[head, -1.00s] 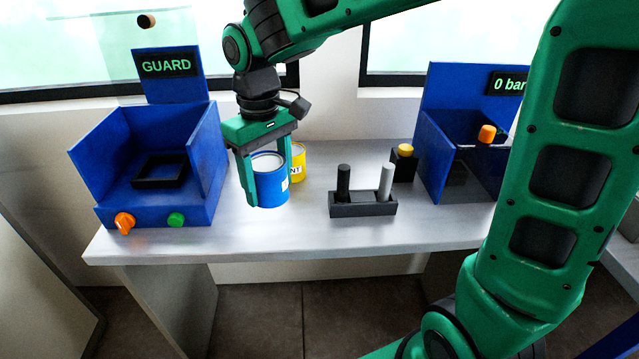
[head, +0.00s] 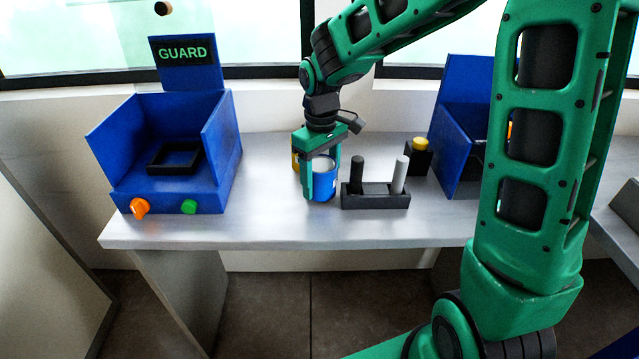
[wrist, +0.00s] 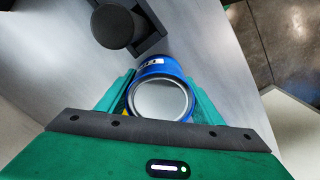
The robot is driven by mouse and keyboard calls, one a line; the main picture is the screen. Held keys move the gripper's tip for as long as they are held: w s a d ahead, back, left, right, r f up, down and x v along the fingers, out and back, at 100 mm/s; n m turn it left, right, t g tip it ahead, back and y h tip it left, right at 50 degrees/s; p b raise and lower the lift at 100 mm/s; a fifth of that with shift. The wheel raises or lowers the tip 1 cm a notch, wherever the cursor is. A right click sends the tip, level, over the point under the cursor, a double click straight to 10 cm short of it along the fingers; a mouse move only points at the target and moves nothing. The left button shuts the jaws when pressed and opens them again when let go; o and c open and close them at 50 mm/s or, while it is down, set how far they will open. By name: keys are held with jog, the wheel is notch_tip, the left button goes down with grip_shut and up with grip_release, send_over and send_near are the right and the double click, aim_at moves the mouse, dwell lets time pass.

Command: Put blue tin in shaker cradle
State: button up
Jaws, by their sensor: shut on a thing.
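The blue tin (head: 327,187) is upright between the fingers of my gripper (head: 322,180), which is shut on it. In the wrist view the blue tin (wrist: 158,68) shows its pale round lid and a white label, with a green finger on each side. I cannot tell whether its base touches the bench. The shaker cradle (head: 151,170) is a black square frame inside the blue open-fronted box at the left of the bench, and it is empty. My gripper is well to the right of it.
A yellow tin (head: 295,161) stands partly hidden behind my gripper. Just right of the blue tin is a dark holder (head: 376,201) with a black and a grey cylinder. The blue box (head: 122,195) has an orange knob and a green button. Bench between box and tin is clear.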

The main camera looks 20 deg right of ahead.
jog(key=shift+f, duration=0.7)
jog(key=shift+f, duration=0.1)
jog(key=o, duration=1.3)
